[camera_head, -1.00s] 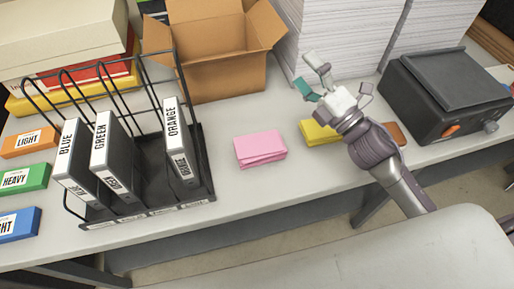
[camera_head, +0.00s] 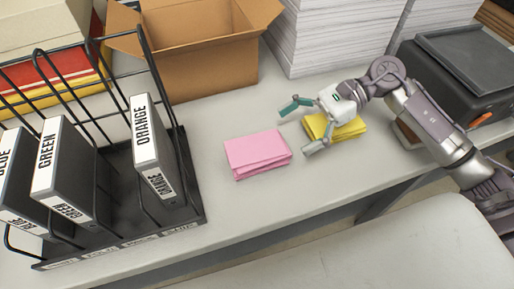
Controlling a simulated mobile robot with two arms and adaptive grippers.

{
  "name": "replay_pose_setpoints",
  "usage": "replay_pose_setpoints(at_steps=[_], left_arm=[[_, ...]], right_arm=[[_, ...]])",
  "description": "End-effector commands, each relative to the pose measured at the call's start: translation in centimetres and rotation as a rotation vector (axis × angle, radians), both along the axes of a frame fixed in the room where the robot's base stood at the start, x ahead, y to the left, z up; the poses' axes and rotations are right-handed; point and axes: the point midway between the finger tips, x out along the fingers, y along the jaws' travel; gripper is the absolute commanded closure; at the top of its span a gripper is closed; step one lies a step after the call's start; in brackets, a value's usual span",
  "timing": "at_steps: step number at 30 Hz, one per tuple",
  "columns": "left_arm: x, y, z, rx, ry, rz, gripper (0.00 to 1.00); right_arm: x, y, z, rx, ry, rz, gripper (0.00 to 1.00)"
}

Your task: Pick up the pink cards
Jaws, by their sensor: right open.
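The pink cards (camera_head: 257,154) lie in a small stack on the light grey table, right of the black wire rack. My right gripper (camera_head: 296,128) reaches in from the right with its fingers spread open, pointing left toward the pink cards. It is empty and just right of the stack, apart from it in the picture. A stack of yellow cards (camera_head: 347,130) lies on the table behind and partly under the gripper in view. My left gripper is not in view.
The wire rack (camera_head: 118,165) holds binders labelled blue, green and orange. An open cardboard box (camera_head: 205,70) and white paper stacks (camera_head: 330,38) stand behind. A dark machine (camera_head: 455,75) is at right. Bare table (camera_head: 290,190) lies in front of the cards.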

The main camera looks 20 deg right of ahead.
Motion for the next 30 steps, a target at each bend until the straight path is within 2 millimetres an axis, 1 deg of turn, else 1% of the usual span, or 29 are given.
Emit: replay_pose_setpoints(at_steps=[1,3,8,11,16,19,22,29,30], left_arm=[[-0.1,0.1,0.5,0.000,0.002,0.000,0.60],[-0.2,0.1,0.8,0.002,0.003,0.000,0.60],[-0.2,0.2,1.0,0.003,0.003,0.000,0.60],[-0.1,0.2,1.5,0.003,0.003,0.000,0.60],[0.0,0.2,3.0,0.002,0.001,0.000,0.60],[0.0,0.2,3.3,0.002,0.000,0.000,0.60],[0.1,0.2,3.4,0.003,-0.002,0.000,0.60],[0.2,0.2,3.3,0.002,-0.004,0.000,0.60],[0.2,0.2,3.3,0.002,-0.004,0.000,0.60]], right_arm=[[-0.1,1.0,0.0,0.005,0.001,0.002,0.00],[-0.2,2.0,-0.5,0.004,0.002,0.001,0.00],[-0.2,3.1,-1.2,0.003,0.000,-0.001,0.00],[-0.2,3.8,-1.4,0.005,0.002,0.001,0.00],[0.2,6.2,-2.3,0.007,0.002,-0.001,0.00],[0.1,7.3,-3.0,0.005,0.002,-0.001,0.00],[0.0,7.9,-3.4,0.004,0.002,-0.001,0.00],[0.0,7.9,-3.6,0.002,0.002,-0.002,0.00],[0.0,7.9,-3.6,0.002,0.002,-0.002,0.07]])
